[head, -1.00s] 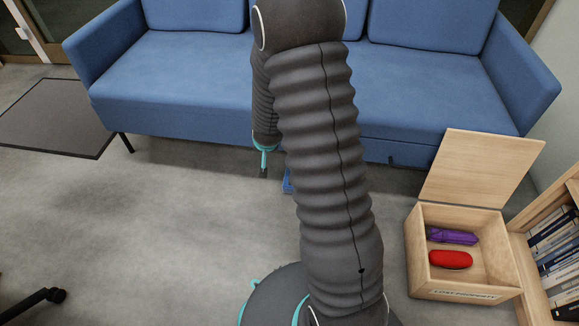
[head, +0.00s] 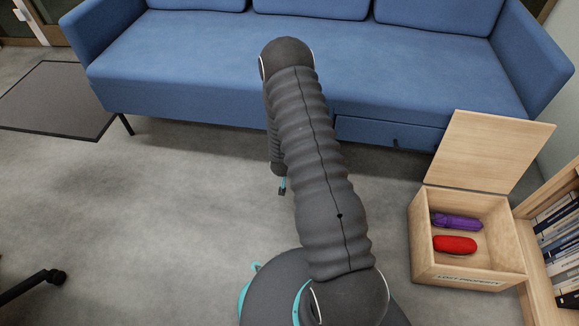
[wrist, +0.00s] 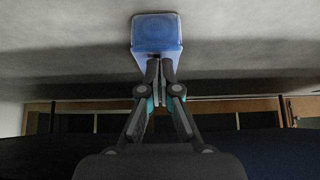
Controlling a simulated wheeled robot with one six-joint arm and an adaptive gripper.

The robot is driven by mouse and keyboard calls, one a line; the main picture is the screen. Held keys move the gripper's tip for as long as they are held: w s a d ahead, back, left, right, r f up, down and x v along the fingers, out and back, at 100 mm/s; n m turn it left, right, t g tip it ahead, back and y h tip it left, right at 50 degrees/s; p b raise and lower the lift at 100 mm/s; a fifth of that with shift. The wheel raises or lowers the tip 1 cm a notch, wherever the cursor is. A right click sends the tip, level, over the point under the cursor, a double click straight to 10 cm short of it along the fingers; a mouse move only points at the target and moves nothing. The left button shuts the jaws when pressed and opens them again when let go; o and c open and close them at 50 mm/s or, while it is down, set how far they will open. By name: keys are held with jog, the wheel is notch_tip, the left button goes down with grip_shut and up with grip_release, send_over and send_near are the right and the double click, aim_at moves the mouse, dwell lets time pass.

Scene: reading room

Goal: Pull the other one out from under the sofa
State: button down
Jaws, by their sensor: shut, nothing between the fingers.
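The blue sofa (head: 215,100) stands across the back, with shadowed floor under its front edge. My gripper (head: 282,190) points down, low over the floor in front of the sofa, partly covered by my arm. In the wrist view my gripper (wrist: 160,66) is shut, with nothing between its fingers. A blue box-like thing (wrist: 157,36) is on the grey floor just beyond the fingertips. The fingers overlap its near end in the picture; I cannot tell whether they touch it. It is hidden behind my arm in the head view.
An open wooden lost property box (head: 468,272) stands at the right, holding a purple item (head: 457,222) and a red case (head: 455,245). A bookshelf (head: 545,262) is beside it. A low dark table (head: 55,105) is at the left. The floor (head: 160,220) left of my arm is clear.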

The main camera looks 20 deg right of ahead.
jog(key=w+d, duration=0.1)
jog(key=w, duration=0.1)
jog(key=w+d, duration=0.2)
jog(key=w, duration=0.1)
jog(key=w+d, duration=0.2)
jog(key=shift+w, duration=0.3)
jog(key=shift+f+b, duration=0.4)
jog(key=shift+f, duration=0.1)
jog(key=shift+f+b, duration=0.3)
jog(key=shift+s, duration=0.1)
jog(key=shift+f, duration=0.1)
